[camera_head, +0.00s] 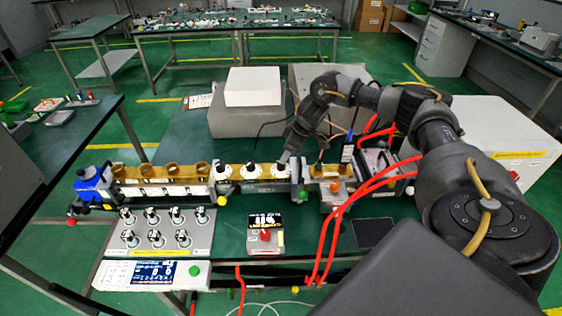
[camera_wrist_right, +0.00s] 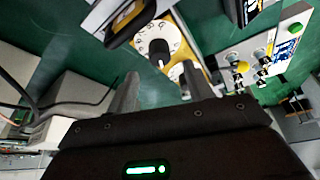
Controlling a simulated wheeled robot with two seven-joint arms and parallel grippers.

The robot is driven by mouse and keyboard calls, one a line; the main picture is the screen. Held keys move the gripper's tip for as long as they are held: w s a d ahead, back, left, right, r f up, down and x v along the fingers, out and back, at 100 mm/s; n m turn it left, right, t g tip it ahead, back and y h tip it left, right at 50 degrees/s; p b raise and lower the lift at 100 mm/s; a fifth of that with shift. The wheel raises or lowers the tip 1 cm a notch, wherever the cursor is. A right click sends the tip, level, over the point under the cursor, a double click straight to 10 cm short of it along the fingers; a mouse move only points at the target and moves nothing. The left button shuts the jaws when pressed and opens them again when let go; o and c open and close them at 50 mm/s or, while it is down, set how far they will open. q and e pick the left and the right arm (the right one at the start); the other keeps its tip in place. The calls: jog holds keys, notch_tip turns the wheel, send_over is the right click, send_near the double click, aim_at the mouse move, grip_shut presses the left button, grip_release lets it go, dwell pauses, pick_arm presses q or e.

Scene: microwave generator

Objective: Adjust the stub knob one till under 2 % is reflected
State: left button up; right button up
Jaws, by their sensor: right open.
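Three white round stub knobs stand in a row on the brass waveguide (camera_head: 135,173) in the head view: a left one (camera_head: 222,171), a middle one (camera_head: 252,169) and a right one (camera_head: 281,166). I cannot tell which is number one. My right gripper (camera_head: 288,153) is open, at the right knob in the head view. The right wrist view shows a white dial-like knob (camera_wrist_right: 158,42) beyond the open fingers (camera_wrist_right: 160,92), with part of another knob near the right finger. Contact is not visible. A small display (camera_head: 265,220) is lit; its digits are not clearly readable. My left gripper is out of view.
A panel of several black-and-white knobs (camera_head: 150,228) and a lit screen box (camera_head: 153,274) stand at front left. A blue fitting (camera_head: 92,184) ends the waveguide. Red hoses (camera_head: 345,210) run beneath my right arm. A white box (camera_head: 253,87) stands behind.

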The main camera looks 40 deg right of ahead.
aim_at(281, 166)
jog(key=p+x, duration=0.1)
jog(key=x, duration=0.5)
jog(key=shift+w+f, duration=0.1)
jog(key=shift+f, duration=0.15)
jog(key=c, duration=1)
jog(key=n+y, duration=0.1)
jog(key=n, duration=0.2)
jog(key=shift+g+b, duration=0.4)
jog(key=shift+n, duration=0.3)
jog(key=o, duration=1)
